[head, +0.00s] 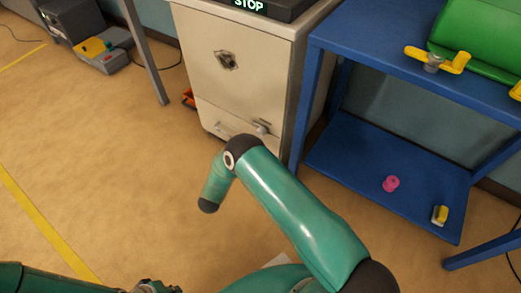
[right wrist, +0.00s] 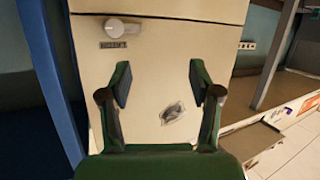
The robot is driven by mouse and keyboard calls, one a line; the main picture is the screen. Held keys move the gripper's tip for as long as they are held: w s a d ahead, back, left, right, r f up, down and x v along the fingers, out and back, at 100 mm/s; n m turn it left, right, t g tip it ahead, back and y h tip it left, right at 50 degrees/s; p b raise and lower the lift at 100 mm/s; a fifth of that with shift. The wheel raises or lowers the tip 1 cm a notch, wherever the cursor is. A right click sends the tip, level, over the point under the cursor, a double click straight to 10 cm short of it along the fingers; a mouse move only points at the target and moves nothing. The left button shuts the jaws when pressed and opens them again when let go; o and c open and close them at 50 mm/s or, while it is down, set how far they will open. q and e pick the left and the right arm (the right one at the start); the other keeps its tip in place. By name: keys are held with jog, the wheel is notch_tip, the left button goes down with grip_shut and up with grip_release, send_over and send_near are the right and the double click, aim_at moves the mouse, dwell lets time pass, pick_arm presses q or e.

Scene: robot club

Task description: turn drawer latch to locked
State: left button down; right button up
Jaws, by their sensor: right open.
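The drawer latch is a grey knob with a short lever (head: 262,127) at the lower right of the cream cabinet (head: 208,88). In the right wrist view the cabinet appears turned over, and the latch (right wrist: 123,27) is at the upper left, beside a small dark label (right wrist: 113,44) too small to read.
Floor at the left is open.

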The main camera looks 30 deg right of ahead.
notch_tip(320, 180, down, 5)
jog(key=s+d+m+g+h+b, duration=0.1)
jog(key=s+m+g+h+b, duration=0.15)
jog(key=h+b, duration=0.25)
pick_arm(q)
notch_tip(320, 180, down, 12)
jog(key=b, duration=0.4)
jog(key=shift+f+b, duration=0.2)
jog(key=shift+b, duration=0.2)
pick_arm(e)
jog(key=r+x, duration=0.1)
jog(key=x, duration=1.6)
jog(key=shift+d+r+h, duration=0.2)
jog(key=shift+r+h, duration=0.2)
jog(key=shift+r, duration=0.05)
jog(key=shift+s+m, duration=0.15)
jog(key=shift+m, duration=0.1)
